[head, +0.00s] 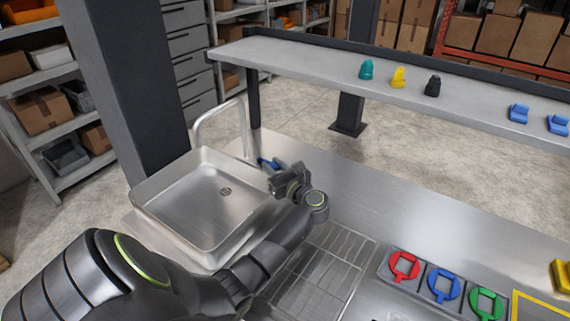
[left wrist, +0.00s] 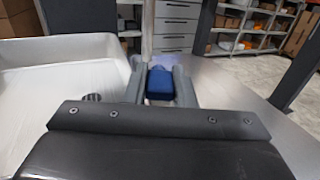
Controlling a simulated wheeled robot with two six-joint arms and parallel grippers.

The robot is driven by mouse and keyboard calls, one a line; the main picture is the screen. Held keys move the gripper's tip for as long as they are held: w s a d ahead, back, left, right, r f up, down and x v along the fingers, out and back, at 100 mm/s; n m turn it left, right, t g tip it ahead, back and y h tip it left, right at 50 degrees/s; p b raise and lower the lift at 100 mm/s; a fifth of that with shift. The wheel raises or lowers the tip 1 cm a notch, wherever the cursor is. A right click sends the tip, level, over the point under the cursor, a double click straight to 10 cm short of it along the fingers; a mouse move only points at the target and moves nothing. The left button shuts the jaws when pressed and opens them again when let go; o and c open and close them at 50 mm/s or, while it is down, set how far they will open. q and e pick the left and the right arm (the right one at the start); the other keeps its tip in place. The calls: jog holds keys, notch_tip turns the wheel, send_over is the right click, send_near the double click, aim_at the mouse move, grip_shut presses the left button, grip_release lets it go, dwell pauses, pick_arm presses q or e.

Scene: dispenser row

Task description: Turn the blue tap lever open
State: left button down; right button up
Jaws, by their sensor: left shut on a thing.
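The blue tap lever (head: 267,163) shows in the head view at the back right of the sink, next to the tap's foot. Only its end shows past my gripper. My left gripper (head: 271,173) is shut on the lever. In the left wrist view the blue lever (left wrist: 160,84) sits between the two grey fingers of my left gripper (left wrist: 160,88). The silver tap spout (head: 241,118) rises behind and arches over the sink (head: 180,198). My right gripper is not in view.
A shelf (head: 310,68) behind the counter holds small teal, yellow, black and blue items. A wire drying rack (head: 318,270) and a panel with red, blue and green rings (head: 445,284) lie at the front right. The counter right of my gripper is clear.

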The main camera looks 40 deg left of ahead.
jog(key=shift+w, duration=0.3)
pick_arm(q)
jog(key=c, duration=1.2)
grip_release()
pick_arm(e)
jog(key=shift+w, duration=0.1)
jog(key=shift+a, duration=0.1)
pick_arm(q)
jog(key=shift+r, duration=0.55)
notch_tip(320, 180, up, 9)
jog(key=shift+f+b, duration=0.1)
jog(key=shift+b, duration=0.9)
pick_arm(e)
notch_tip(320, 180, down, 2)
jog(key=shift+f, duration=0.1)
